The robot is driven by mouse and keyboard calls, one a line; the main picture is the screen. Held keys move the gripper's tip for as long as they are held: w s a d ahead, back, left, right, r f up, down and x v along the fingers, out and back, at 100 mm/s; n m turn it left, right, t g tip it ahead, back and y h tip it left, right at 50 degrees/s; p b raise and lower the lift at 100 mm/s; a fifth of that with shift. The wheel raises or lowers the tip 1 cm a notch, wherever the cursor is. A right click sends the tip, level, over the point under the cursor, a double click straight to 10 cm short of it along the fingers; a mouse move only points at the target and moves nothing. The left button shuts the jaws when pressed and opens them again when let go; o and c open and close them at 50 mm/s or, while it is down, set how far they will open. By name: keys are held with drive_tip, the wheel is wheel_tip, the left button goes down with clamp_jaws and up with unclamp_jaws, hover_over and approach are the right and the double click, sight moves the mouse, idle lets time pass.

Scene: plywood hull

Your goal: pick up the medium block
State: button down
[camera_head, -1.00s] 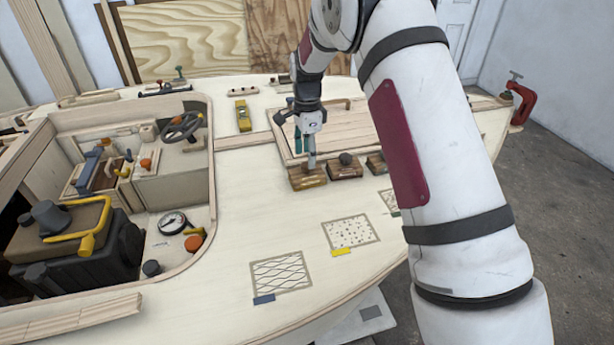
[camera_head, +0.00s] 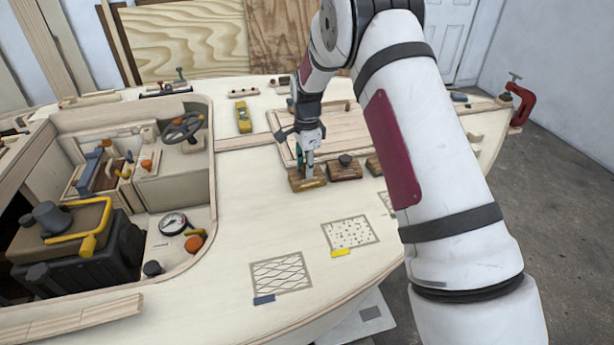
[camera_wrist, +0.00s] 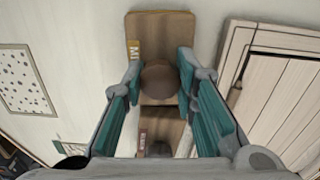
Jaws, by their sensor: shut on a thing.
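The medium block (camera_head: 312,184) is a brown wooden block with a round knob on top and a yellow label starting "ME". It is the leftmost of a row of blocks on the pale deck, and it appears to rest there. In the wrist view the block (camera_wrist: 160,28) lies at the top, with its knob (camera_wrist: 160,80) between the teal finger pads. My gripper (camera_head: 308,165) points down over it and is shut on the knob; the gripper also shows in the wrist view (camera_wrist: 160,68). The knob is hidden by the fingers in the head view.
A second knobbed block (camera_head: 345,168) stands close to the right, with another (camera_head: 374,165) partly behind my arm. A raised hatch (camera_head: 345,125) lies just behind. The cockpit opening is at left.

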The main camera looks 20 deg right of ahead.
drive_tip(key=shift+r, duration=0.5)
wheel_tip(320, 180, up, 2)
drive_tip(key=shift+w+r, duration=0.1)
drive_tip(key=shift+r, duration=0.15)
drive_tip(key=s+d+r, duration=0.1)
drive_tip(key=s+d, duration=0.2)
drive_tip(key=s, duration=1.2)
drive_tip(key=shift+s+d+r, duration=0.2)
drive_tip(key=shift+s, duration=0.2)
